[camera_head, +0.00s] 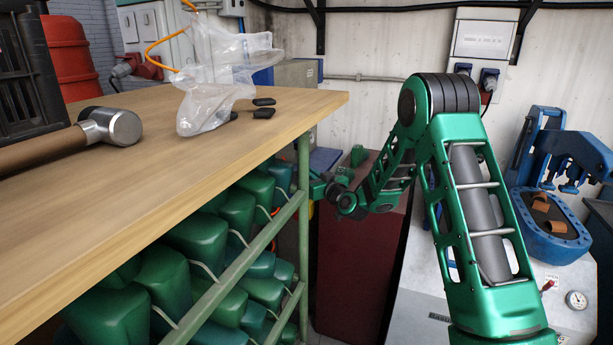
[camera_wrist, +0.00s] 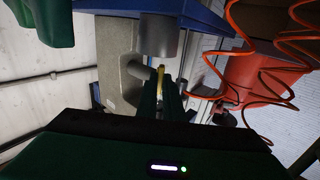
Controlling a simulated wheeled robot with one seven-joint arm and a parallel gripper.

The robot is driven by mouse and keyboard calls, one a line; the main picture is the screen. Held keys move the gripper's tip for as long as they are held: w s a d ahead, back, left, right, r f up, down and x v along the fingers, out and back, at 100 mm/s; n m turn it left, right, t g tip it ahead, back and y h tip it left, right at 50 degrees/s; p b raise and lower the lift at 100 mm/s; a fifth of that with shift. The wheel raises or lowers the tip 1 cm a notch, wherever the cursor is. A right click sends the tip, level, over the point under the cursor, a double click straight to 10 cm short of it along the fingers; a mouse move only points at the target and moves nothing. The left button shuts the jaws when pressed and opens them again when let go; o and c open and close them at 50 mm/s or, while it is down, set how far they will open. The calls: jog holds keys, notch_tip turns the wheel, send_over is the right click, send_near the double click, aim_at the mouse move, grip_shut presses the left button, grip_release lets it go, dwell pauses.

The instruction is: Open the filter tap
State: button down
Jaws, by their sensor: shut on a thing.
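In the wrist view, my gripper (camera_wrist: 172,92) has its dark fingers close together at a small yellow tap handle (camera_wrist: 160,80). The gripper is shut on this handle. A grey cylindrical body (camera_wrist: 158,38), which looks like part of the filter, stands just beyond the handle, with a grey housing (camera_wrist: 120,65) to its left. The fingers hide part of the tap, so I cannot tell how far it is turned. In the head view, my green arm reaches down behind the workbench; the gripper's tips and the tap are hidden by the bench leg.
The wooden workbench (camera_head: 210,140) holds a hammer (camera_head: 110,126) and a plastic bag (camera_head: 215,85). Green shoe lasts (camera_head: 190,240) fill the rack below. A blue press (camera_head: 550,225) stands at right. Coiled orange hose (camera_wrist: 285,75) and a red drum (camera_wrist: 245,85) are near the gripper.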

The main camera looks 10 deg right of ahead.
jog(key=shift+d+f, duration=0.1)
jog(key=shift+d, duration=0.05)
dwell(0.3)
jog(key=c, duration=1.9)
grip_release()
jog(key=v, duration=1)
jog(key=shift+s, duration=0.3)
